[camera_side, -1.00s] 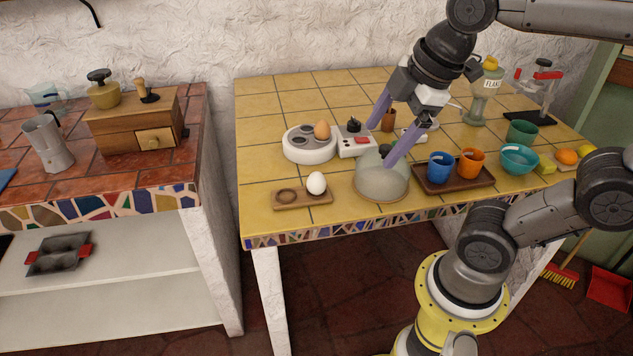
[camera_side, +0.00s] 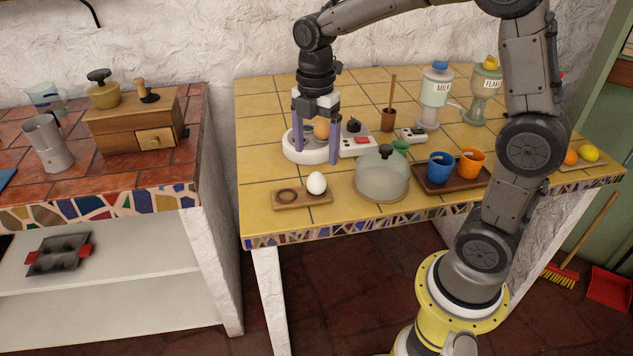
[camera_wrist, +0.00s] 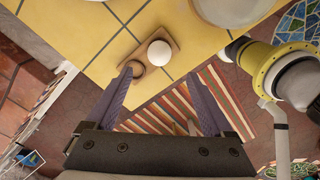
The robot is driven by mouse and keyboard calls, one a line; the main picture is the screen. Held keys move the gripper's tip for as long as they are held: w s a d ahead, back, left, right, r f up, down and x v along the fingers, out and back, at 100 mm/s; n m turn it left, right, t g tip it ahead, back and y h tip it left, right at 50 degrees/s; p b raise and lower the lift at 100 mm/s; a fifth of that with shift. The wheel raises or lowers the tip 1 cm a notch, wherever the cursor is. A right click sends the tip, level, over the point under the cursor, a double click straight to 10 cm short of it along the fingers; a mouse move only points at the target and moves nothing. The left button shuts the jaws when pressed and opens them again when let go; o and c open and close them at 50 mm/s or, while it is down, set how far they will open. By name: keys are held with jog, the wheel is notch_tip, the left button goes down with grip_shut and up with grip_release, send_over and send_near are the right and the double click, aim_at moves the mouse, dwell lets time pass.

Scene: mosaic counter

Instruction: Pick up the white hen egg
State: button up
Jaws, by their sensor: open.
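The white hen egg (camera_side: 316,183) stands in the right hollow of a small wooden holder (camera_side: 289,205) near the counter's front edge. The holder's left hollow is empty. My gripper (camera_side: 316,158) is open, pointing down, and appears above and behind the white egg in the side view. In the wrist view the white egg (camera_wrist: 159,53) is beyond the fingertips, roughly midway between the two fingers (camera_wrist: 164,88). Nothing is between the fingers. A brown egg (camera_side: 321,129) on the round white egg cooker (camera_side: 296,151) shows between the fingers in the side view, behind them.
A glass dome (camera_side: 382,181) stands close right of the holder. A tray (camera_side: 450,184) with a blue cup (camera_side: 440,167) and an orange cup (camera_side: 471,163) is farther right. Bare yellow tiles (camera_side: 258,180) lie left of the holder.

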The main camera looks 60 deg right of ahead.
aim_at(316, 172)
jog(key=f, duration=0.8)
jog(key=shift+d+f, duration=0.2)
jog(key=shift+f, duration=0.15)
jog(key=shift+w, duration=0.1)
jog(key=c, duration=1)
jog(key=shift+c, duration=0.2)
jog(key=shift+r, duration=0.1)
